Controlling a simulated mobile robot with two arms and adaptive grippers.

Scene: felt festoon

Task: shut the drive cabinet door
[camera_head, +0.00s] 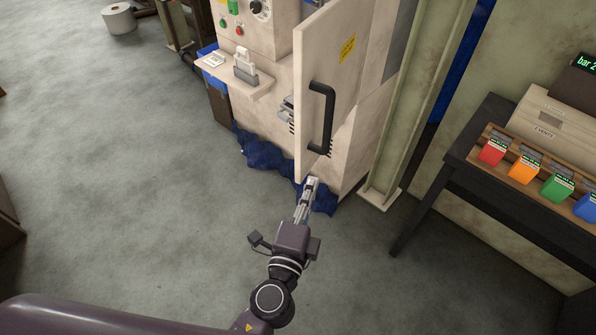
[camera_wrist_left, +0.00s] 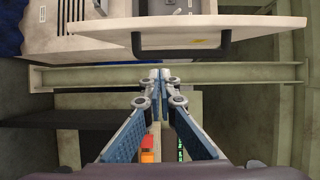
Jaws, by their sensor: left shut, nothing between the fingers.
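The drive cabinet door (camera_head: 338,62), a cream panel with a yellow label, stands open, swung out from the cabinet (camera_head: 350,160). Its black bar handle (camera_head: 325,120) faces right. My left gripper (camera_head: 311,183) is shut and empty, below the door's lower edge in the head view, and I see no contact with the door. In the left wrist view the closed fingertips (camera_wrist_left: 160,76) point towards a green beam, with the door (camera_wrist_left: 190,34) and part of its handle (camera_wrist_left: 139,44) beyond, across the top. My right gripper is in neither view.
A green post (camera_head: 415,100) stands right of the cabinet. A dark table (camera_head: 480,180) at the right holds a cream machine and several coloured blocks. Blue cloth (camera_head: 262,152) lies at the cabinet's foot. A small shelf (camera_head: 235,75) juts out left.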

